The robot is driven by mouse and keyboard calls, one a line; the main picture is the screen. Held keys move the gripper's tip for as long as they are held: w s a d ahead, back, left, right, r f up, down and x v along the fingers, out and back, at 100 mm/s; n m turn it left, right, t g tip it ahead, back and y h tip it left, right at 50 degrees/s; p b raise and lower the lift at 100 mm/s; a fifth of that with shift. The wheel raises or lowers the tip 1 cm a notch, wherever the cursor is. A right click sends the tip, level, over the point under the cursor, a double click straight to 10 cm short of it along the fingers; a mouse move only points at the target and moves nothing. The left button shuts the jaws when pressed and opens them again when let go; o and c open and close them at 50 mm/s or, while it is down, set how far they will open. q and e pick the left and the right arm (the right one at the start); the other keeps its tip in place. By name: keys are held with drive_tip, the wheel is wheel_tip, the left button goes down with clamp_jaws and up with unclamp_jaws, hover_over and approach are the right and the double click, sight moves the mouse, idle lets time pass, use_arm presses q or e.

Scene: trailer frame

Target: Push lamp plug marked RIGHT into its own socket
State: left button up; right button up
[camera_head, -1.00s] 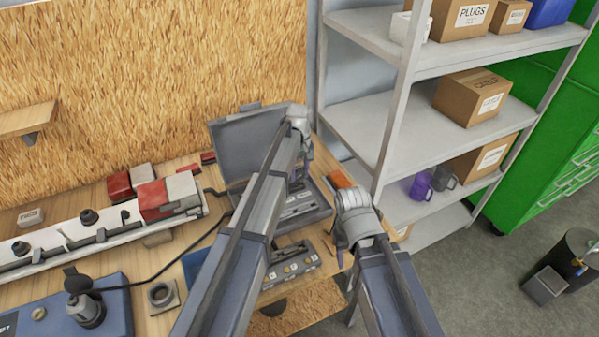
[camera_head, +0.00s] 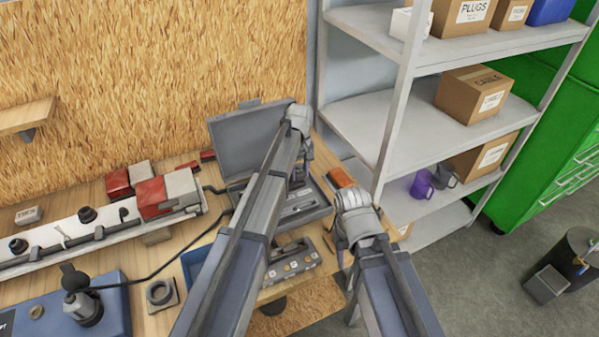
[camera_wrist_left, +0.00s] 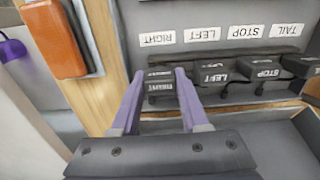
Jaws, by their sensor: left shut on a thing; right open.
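The black plug marked RIGHT (camera_wrist_left: 160,87) sits at the left end of a row of plugs in the left wrist view, its lettering upside down. My left gripper (camera_wrist_left: 160,76) has its purple fingers on both sides of this plug and is shut on it. Above the row, a strip carries the label RIGHT (camera_wrist_left: 158,39) and others. In the head view, my left gripper (camera_head: 297,180) reaches into the open grey case (camera_head: 250,140), partly hidden by my arm. My right gripper (camera_head: 352,200) is open near the case's right side; its fingertips are hardly visible. I cannot make out the plug's socket.
Plugs marked LEFT (camera_wrist_left: 213,75) and STOP (camera_wrist_left: 262,70) stand close to the right of the held plug. An orange item (camera_head: 340,177) lies beside the case. A light bar with red-and-white lamps (camera_head: 165,195) and a blue box (camera_head: 60,305) with a cable are at left.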

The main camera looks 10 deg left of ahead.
sight(299, 170)
use_arm(q)
drive_tip(key=shift+f+b, duration=0.45)
idle(0.3)
drive_tip(key=o, duration=1.2)
drive_tip(key=shift+o, duration=0.2)
drive_tip(key=shift+r+p, duration=3.55)
drive_tip(key=shift+s, duration=0.1)
